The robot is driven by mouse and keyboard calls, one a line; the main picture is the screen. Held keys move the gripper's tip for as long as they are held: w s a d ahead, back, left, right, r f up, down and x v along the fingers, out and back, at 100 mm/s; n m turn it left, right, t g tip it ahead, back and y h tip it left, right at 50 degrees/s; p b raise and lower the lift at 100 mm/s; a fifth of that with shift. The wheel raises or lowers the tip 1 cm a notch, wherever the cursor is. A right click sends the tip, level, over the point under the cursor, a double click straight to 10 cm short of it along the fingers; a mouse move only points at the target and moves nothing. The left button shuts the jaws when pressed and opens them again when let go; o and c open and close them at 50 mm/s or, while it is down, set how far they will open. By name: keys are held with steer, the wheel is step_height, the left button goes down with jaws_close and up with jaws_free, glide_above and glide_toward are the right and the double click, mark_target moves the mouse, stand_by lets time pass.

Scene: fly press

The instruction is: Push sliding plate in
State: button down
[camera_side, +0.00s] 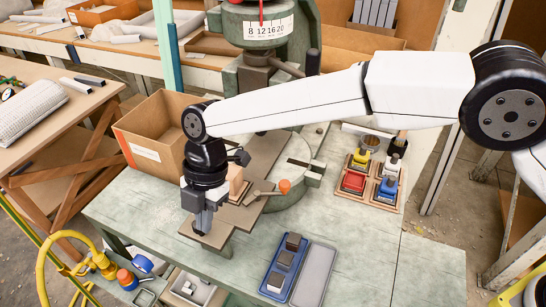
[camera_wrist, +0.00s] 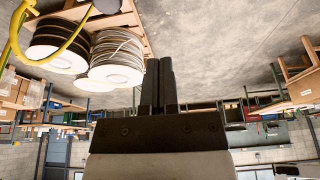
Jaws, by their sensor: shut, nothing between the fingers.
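The sliding plate (camera_side: 243,216) is a flat brown plate on the fly press (camera_side: 265,30), sticking out from the press base toward the front left of the bench. A small light-coloured block stands on it, partly hidden behind my wrist. My gripper (camera_side: 202,230) points down at the front-left end of the plate, with its fingertips overlapping that end. I cannot tell whether they touch the plate. The fingers also show in the wrist view (camera_wrist: 159,75), close together and empty. The plate does not show in the wrist view.
An open cardboard box (camera_side: 155,130) stands behind my wrist. A lever with an orange knob (camera_side: 285,186) lies beside the plate. Coloured parts sit in a wooden holder (camera_side: 372,183) at the right.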

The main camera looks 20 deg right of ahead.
steer(key=shift+s+a, duration=0.25)
steer(key=shift+a, duration=0.1)
steer(key=shift+f, duration=0.1)
steer(key=x, duration=1)
steer(key=shift+w+d, duration=1.4)
steer(key=shift+d, duration=0.1)
